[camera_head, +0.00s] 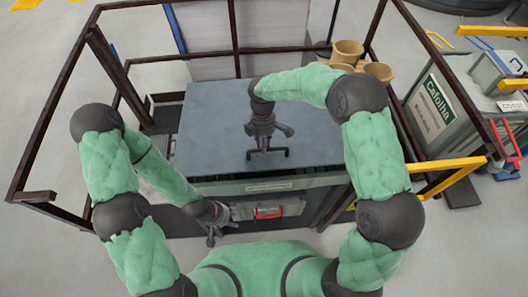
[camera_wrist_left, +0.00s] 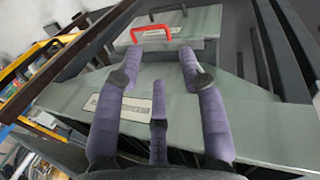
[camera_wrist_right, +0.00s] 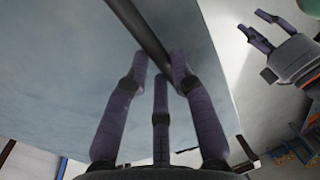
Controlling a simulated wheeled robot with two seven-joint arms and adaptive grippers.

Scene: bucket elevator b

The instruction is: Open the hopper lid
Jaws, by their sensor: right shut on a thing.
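The hopper lid (camera_head: 212,115) is a broad blue-grey plate, with a dark strip under its front edge. I cannot tell whether it is fully down or slightly raised. Its dark bar handle (camera_head: 280,153) is near the front edge; the bar also shows in the right wrist view (camera_wrist_right: 140,25). My right gripper (camera_head: 263,147) is above the lid, shut on the handle, its fingertips at the bar (camera_wrist_right: 160,65). My left gripper (camera_head: 212,236) is open and empty, low in front of the hopper, left of a red handle (camera_head: 268,211). In the left wrist view its fingers are spread (camera_wrist_left: 158,75).
Dark railings (camera_head: 58,75) surround the hopper. Brown buckets (camera_head: 348,50) stand behind its right corner. A grey-green container (camera_head: 440,105) and yellow rails (camera_head: 452,163) are at the right. Bare floor lies at the left.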

